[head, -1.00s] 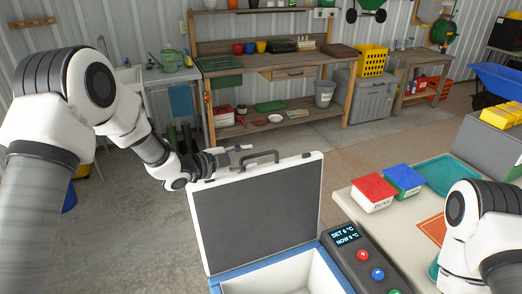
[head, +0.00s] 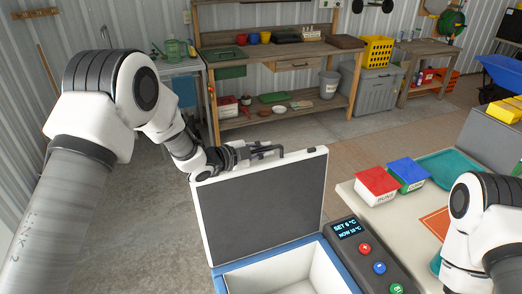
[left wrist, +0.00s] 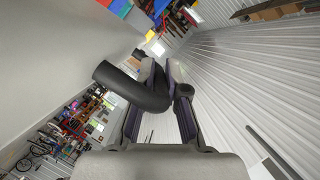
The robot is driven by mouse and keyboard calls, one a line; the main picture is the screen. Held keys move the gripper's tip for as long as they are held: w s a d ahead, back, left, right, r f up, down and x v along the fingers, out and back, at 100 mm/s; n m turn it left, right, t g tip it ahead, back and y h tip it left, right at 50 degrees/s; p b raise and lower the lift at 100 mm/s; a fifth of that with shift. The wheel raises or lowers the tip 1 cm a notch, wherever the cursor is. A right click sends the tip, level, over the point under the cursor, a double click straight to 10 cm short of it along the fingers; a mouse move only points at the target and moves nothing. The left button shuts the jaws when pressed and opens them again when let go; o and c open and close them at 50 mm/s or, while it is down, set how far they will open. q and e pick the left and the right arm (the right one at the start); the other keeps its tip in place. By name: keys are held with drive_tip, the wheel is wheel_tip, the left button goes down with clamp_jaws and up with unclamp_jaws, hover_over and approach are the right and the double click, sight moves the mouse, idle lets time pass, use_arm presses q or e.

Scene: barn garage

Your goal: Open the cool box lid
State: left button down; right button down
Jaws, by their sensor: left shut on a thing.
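The cool box (head: 330,270) is blue with a white inside, and it stands at the bottom centre of the head view. Its lid (head: 260,208) is a dark grey panel with a white rim, standing up steeply, and the white interior is exposed. A dark handle (head: 279,150) is on the lid's top edge. My left gripper (head: 252,152) is shut on this handle. In the left wrist view the dark handle (left wrist: 132,88) passes between the fingers of the gripper (left wrist: 163,85). My right arm shows at the right, but its gripper is out of view.
A control panel (head: 362,246) with a display and buttons is on the box's right side. A table (head: 390,213) at the right holds red (head: 377,182) and blue (head: 406,171) lidded tubs and a teal tray (head: 452,168). A wooden workbench (head: 285,106) stands behind, with open floor before it.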

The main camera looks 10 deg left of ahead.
use_arm(q)
drive_tip(key=s+d+m+b, duration=0.1)
drive_tip(key=s+d+b, duration=0.3)
drive_tip(key=s, duration=0.2)
drive_tip(key=shift+r+m+t+b, duration=0.25)
drive_tip(key=shift+m+t+b, duration=0.05)
drive_tip(key=shift+t, duration=0.1)
